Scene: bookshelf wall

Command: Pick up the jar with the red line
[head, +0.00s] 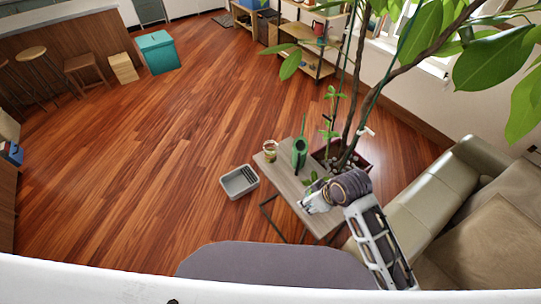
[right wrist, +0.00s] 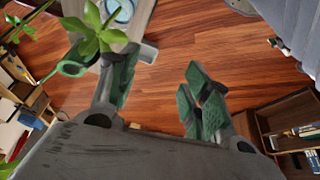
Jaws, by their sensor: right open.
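A small glass jar (head: 270,150) with a reddish band near its top and something green inside stands at the far left corner of the side table (head: 287,180). In the right wrist view a round, pale bluish glass thing (right wrist: 120,10), which may be the jar, shows at the top edge, partly cut off. My right gripper (head: 310,203) is over the near part of the table, apart from the jar. In the right wrist view its fingers (right wrist: 160,68) are spread with only floor seen between them. My left gripper is not in view.
A green watering can (head: 300,152) stands right of the jar. A tall potted plant (head: 360,80) spreads leaves around my right arm's side. A grey bin (head: 239,182) sits on the floor left of the table, a beige sofa (head: 430,205) at right. Open floor lies left.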

